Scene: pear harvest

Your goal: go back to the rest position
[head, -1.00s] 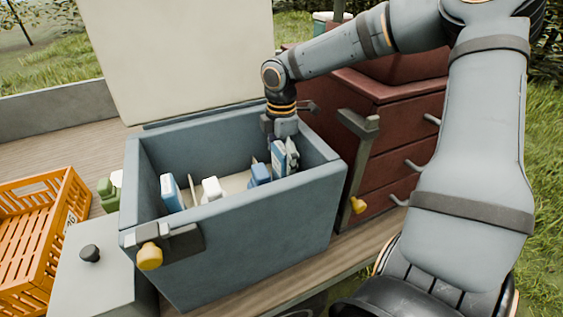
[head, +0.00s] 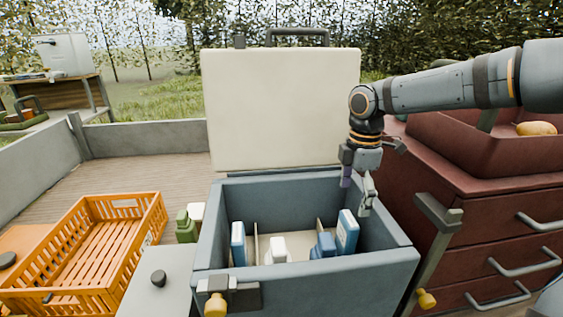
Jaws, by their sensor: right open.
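My right gripper (head: 357,192) is open and empty. It points down at the right inner side of the blue-grey box (head: 300,287), with its fingertips near the level of the rim. A blue and white carton (head: 347,232) stands upright in the box below and left of the fingers, apart from them. My right arm reaches in from the right edge of the head view. My left gripper is not in view.
The box's pale lid (head: 281,110) stands open behind it. Inside are a blue item (head: 324,245) and a white item (head: 277,250). An orange crate (head: 100,240) is at left. A dark red drawer cabinet (head: 470,200) with a pear (head: 536,128) on top stands right.

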